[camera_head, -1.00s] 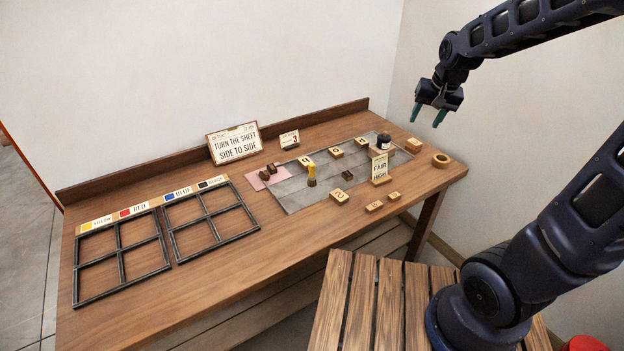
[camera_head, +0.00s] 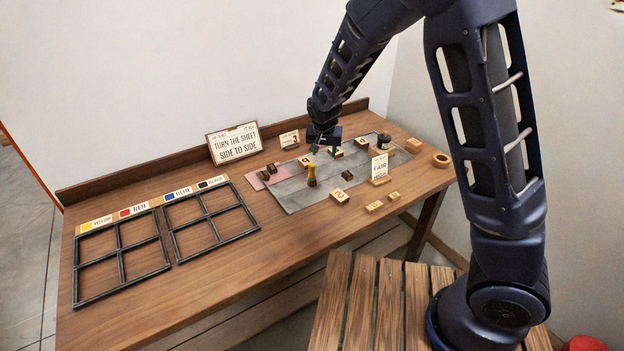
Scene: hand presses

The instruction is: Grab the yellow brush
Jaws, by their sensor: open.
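The yellow brush (camera_head: 311,176) stands upright on the grey sheet (camera_head: 291,195) on the wooden table. Its upper part is yellow and its lower part looks darker. My gripper (camera_head: 324,150) is open, pointing down above the sheet, just behind and slightly right of the brush's top. The fingers look apart from the brush and nothing shows between them. The gripper partly hides the numbered blocks behind it.
A dark jar (camera_head: 384,141), a "fair high" card (camera_head: 379,167) and several wooden blocks stand right of the brush. Black frames (camera_head: 121,252) lie at the table's left. A sign (camera_head: 235,144) stands behind.

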